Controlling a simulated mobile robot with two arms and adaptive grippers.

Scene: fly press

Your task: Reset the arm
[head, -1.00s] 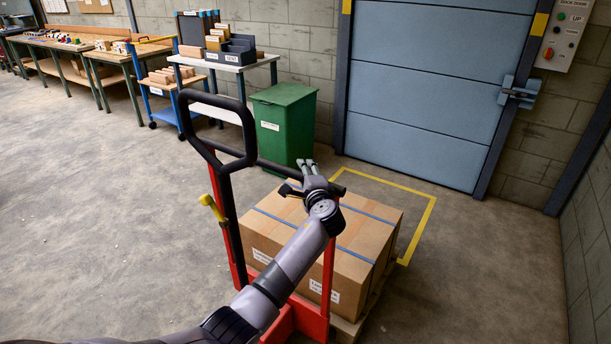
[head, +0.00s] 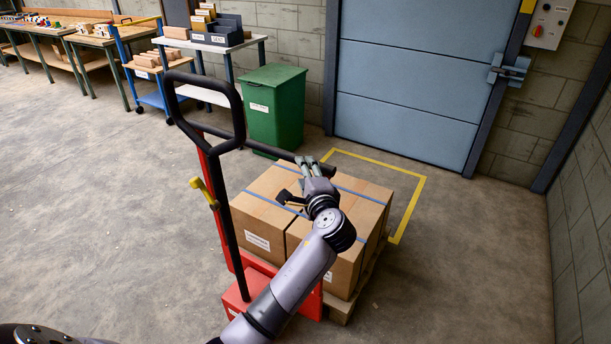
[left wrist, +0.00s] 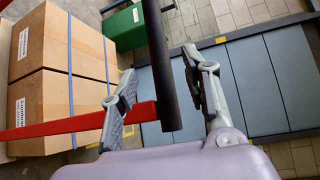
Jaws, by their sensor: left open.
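My left arm reaches up from the bottom of the head view, and its gripper (head: 308,166) is at the black crossbar (head: 262,148) of the red pallet truck (head: 236,295). In the left wrist view the left gripper (left wrist: 160,64) is open, with one finger on each side of the dark bar (left wrist: 158,75). I cannot tell whether either finger touches the bar. The black looped handle (head: 236,115) of the truck stands up to the left of the gripper. My right gripper is not in view.
Strapped cardboard boxes (head: 265,215) sit behind the truck's red frame, below the gripper. A green bin (head: 277,110) and a blue shutter door (head: 405,90) stand behind. Benches and a blue trolley (head: 152,98) line the back left. Open floor lies at left.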

